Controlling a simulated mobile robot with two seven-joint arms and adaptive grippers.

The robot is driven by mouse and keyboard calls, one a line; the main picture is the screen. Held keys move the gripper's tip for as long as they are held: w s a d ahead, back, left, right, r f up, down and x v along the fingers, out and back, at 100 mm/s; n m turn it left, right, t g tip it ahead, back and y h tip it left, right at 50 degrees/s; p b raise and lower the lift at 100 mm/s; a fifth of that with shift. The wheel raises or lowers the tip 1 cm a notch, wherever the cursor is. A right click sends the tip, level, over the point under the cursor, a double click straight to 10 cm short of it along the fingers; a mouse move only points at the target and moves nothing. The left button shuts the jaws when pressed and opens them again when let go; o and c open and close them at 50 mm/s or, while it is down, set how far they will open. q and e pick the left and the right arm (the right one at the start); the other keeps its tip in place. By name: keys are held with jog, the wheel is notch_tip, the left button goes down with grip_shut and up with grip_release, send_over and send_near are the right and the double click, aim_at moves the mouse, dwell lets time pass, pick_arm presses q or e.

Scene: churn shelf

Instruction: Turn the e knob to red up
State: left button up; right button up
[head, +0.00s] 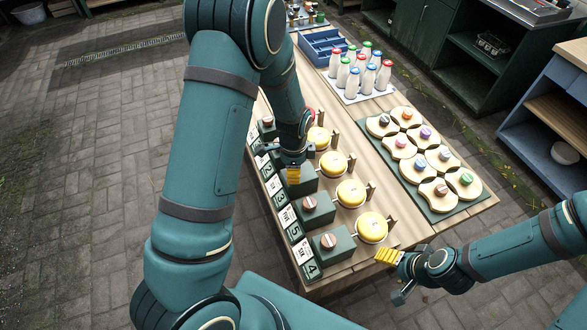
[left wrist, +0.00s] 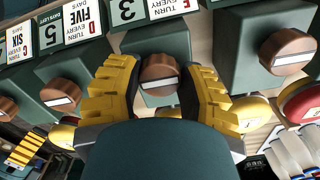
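The e knob (left wrist: 159,75) is a brown round knob with a white bar across its face, on a dark green box under a card marked E (left wrist: 160,8). The bar lies about level in the left wrist view; I cannot make out a red mark on it. In the head view, the left gripper (head: 293,174) sits low at the row of boxes and hides the knob. My right gripper (head: 394,276) is open and empty at the table's near right edge.
Neighbouring knobs stand close on both sides, a brown one (left wrist: 288,52) to the right and another (left wrist: 62,95) to the left. Yellow-topped discs (head: 351,193) line the row behind the boxes. Milk bottles (head: 362,75) and a board of wooden pieces (head: 437,205) are farther right.

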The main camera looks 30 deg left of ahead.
pick_arm(q)
grip_shut()
jog(key=shift+n, duration=0.3)
jog(key=n, duration=0.3)
jog(key=shift+n+b, duration=0.4)
jog(key=n, duration=0.3)
jog(key=shift+n, duration=0.3)
jog(key=n, duration=0.5)
jog(key=shift+n+p, duration=0.4)
jog(key=shift+n, duration=2)
